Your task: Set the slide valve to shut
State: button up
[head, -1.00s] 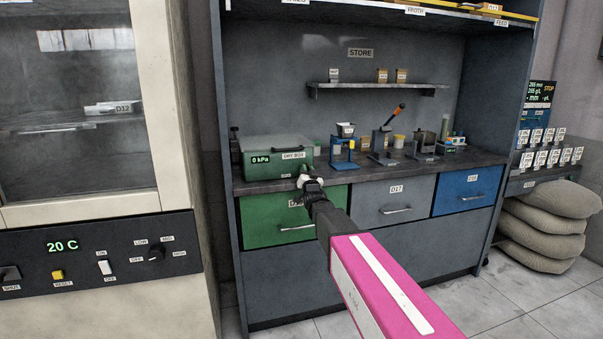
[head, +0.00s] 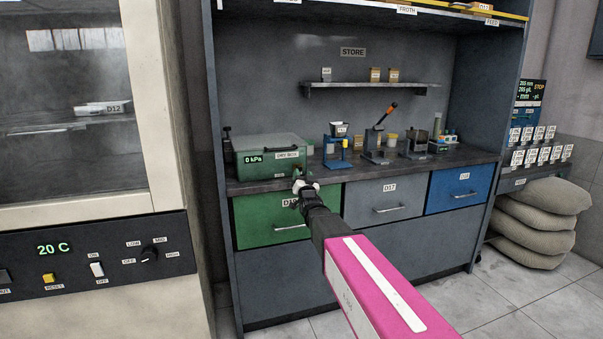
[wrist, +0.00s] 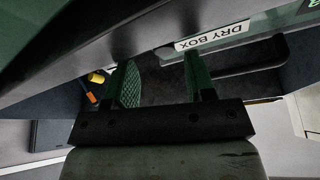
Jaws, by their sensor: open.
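The green dry box (head: 270,145), with a 0 kPa readout, sits at the left end of the dark counter. My gripper (head: 302,183) is in front of its lower right corner, at the counter's front edge. In the wrist view the two green-padded fingers (wrist: 160,80) are apart with nothing seen clasped between them. The DRY BOX label (wrist: 212,36) and a dark bar (wrist: 240,62) lie just beyond the fingers. I cannot make out a part that is clearly the slide valve; my gripper covers some of the box's lower front.
A blue stand (head: 337,145) and a press with an orange-tipped lever (head: 380,135) stand right of the box. Below are a green drawer (head: 262,225), a grey drawer (head: 385,200) and a blue drawer (head: 457,190). A control panel (head: 95,262) is at left.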

jog(key=v, duration=0.7)
jog(key=shift+s, duration=0.1)
jog(key=s+d+f+g+h, duration=0.1)
jog(key=s+d+f+g, duration=0.15)
jog(key=f, duration=0.35)
jog(key=s+d+f+n+g, duration=0.1)
jog(key=s+d+f+g, duration=0.1)
jog(key=f+g, duration=0.3)
jog(key=s+d+f+g+h, duration=0.1)
jog(key=s+d+f+g, duration=0.15)
jog(key=f, duration=0.45)
jog(key=s+d+f+g, duration=0.2)
jog(key=s+f+g, duration=0.1)
jog(key=s, duration=0.3)
jog(key=s+d+f+g+h, duration=0.1)
jog(key=s+d+f+g, duration=0.1)
jog(key=s+f+g, duration=0.2)
jog(key=s+d+f+n+g, duration=0.1)
jog(key=s+d+f+g, duration=0.2)
jog(key=s, duration=0.6)
jog(key=shift+s+f+g, duration=0.4)
jog(key=shift+f+g, duration=0.15)
jog(key=shift+g, duration=0.45)
